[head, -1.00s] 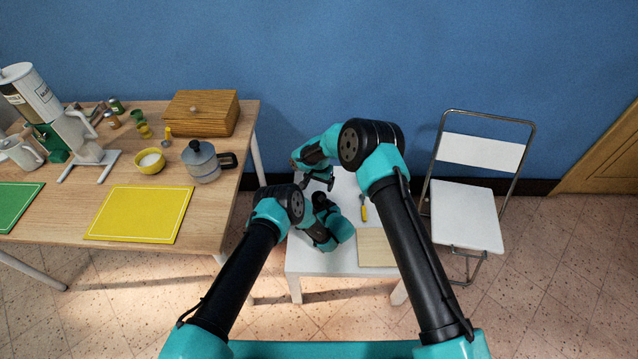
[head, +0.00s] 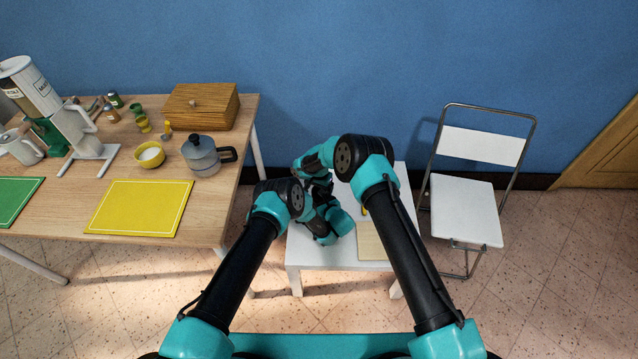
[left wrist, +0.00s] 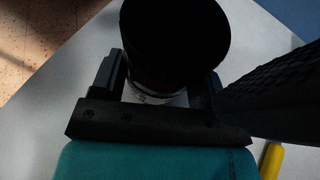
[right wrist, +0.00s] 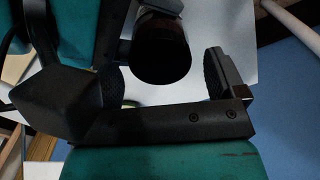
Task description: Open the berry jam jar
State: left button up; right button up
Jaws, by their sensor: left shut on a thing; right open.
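The jam jar (left wrist: 173,45) shows as a dark round shape in the left wrist view, with a pale band low on its side. My left gripper (left wrist: 160,85) is shut on the jar, with a finger on each side. In the right wrist view the dark jar (right wrist: 162,55) lies between the fingers of my right gripper (right wrist: 165,85), which is open. I cannot tell whether either right finger touches it. In the head view my arms hide the jar, and its label is too dark to read.
The small white table (head: 310,252) holds a wooden board (head: 371,242) and a yellow-handled tool (left wrist: 270,160). A folding chair (head: 466,212) stands to the right. The larger wooden table at left carries a moka pot (head: 203,157), a yellow mat (head: 140,208) and a wooden box (head: 200,107).

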jog(key=shift+f, duration=0.3)
jog(key=shift+c, duration=0.5)
jog(key=c, duration=0.9)
jog(key=n, duration=1.3)
jog(key=shift+n, duration=0.3)
jog(key=o, duration=1)
jog(key=shift+r, duration=0.1)
